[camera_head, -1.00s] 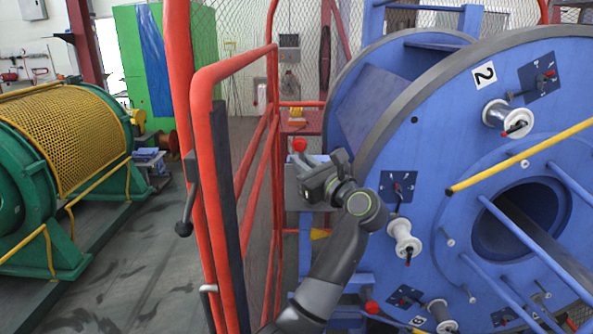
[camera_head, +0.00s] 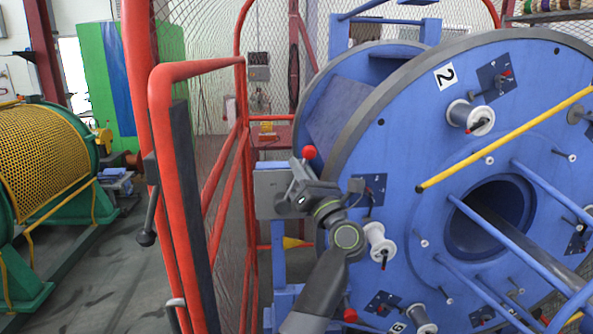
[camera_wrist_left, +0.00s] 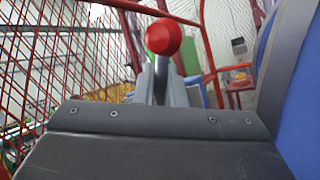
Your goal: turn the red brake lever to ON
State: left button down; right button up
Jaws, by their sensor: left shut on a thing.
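The brake lever has a round red knob (camera_head: 309,152) and stands at the left of the big blue drum in the head view. In the left wrist view the red knob (camera_wrist_left: 163,38) sits on a dark shaft just beyond the gripper body. My left gripper (camera_head: 304,178) is shut on the lever just below the knob. The grip itself is mostly hidden by the gripper body. No ON or OFF marking is readable. My right gripper is not in view.
The blue drum (camera_head: 405,128) with white spools stands close on the right of my left arm. A red-framed mesh gate (camera_head: 160,130) stands to the left. A grey box (camera_head: 268,195) is beside the lever. Open floor (camera_head: 100,270) lies at the left.

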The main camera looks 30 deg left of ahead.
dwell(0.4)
pick_arm(q)
jog(key=c, duration=1.5)
grip_release()
jog(key=shift+d, duration=0.1)
jog(key=shift+c, duration=0.2)
